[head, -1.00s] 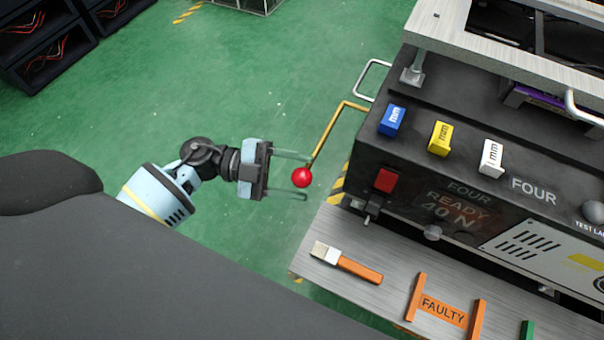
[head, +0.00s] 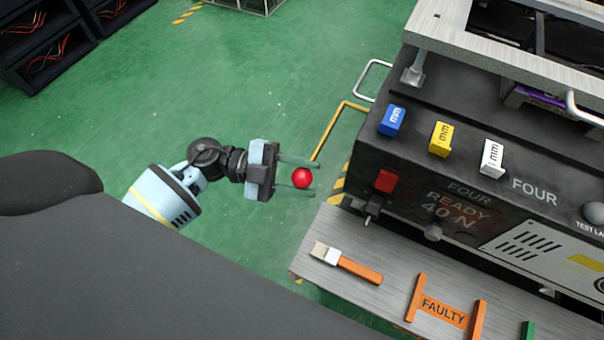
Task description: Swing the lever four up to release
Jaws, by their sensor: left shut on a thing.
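The lever of unit four is a bent yellow rod (head: 328,130) with a red ball knob (head: 302,178) at its free end. It comes out of the left side of the black box marked FOUR (head: 460,190). My left gripper (head: 302,176) comes in from the left, and its two thin fingers lie on either side of the red knob, shut on it. The box's display (head: 452,205) reads READY 40 N. My right gripper is not in view.
A silver handle (head: 372,80) sticks out behind the lever. Green floor (head: 200,90) lies open to the left.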

